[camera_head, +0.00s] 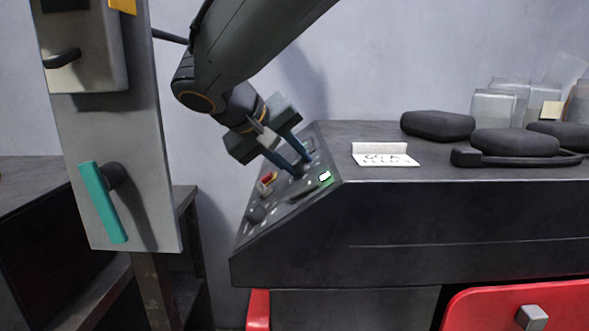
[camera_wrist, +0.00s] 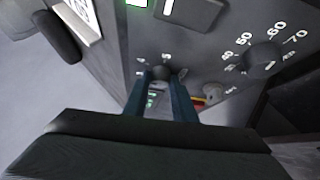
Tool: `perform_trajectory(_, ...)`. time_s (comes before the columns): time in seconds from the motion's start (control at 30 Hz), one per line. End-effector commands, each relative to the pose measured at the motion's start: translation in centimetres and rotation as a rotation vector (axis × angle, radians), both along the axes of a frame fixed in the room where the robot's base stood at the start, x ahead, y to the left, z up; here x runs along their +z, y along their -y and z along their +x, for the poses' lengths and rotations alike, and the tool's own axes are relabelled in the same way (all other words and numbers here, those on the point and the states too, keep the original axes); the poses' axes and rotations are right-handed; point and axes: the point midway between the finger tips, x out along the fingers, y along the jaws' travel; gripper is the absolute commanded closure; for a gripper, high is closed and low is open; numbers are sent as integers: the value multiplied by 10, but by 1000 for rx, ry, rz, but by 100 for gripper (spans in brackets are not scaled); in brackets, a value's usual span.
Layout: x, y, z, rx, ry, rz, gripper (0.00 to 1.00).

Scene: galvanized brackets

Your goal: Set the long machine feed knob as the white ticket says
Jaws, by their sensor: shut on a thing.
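My gripper (camera_head: 301,164) reaches down to the sloping control panel (camera_head: 250,241) of the long dark machine. Its two blue fingers (camera_wrist: 162,95) are shut on a dark knob (camera_wrist: 163,74) with pale scale marks beside it. The fingers hide part of the knob and its scale, so I cannot read its setting. A second, round dark knob (camera_wrist: 262,60) has a scale with numbers up to about 70; it shows at the panel's lower left in the head view (camera_head: 256,214). The white ticket (camera_head: 387,159) stands on the machine top; its writing is too small to read surely.
A red and yellow switch (camera_head: 267,183), a black bar (camera_head: 311,189) and a lit green display (camera_head: 325,177) are close to my fingers. Dark pads (camera_head: 437,125) lie on the machine top. A grey post panel with a teal lever (camera_head: 104,203) stands at left.

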Motion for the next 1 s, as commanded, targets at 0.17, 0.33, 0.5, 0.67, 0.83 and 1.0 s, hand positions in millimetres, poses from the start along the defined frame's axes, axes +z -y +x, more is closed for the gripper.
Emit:
perform_trajectory(0.17,-4,0,-1,-24,12,0,98)
perform_trajectory(0.33,-3,0,-1,-32,16,-2,98)
perform_trajectory(0.5,-3,0,-2,-32,16,-2,98)
perform_trajectory(0.67,-3,0,-2,-31,16,-2,69)
perform_trajectory(0.83,-2,0,-1,-30,18,-1,58)
perform_trajectory(1.0,-1,0,-1,-30,20,-1,58)
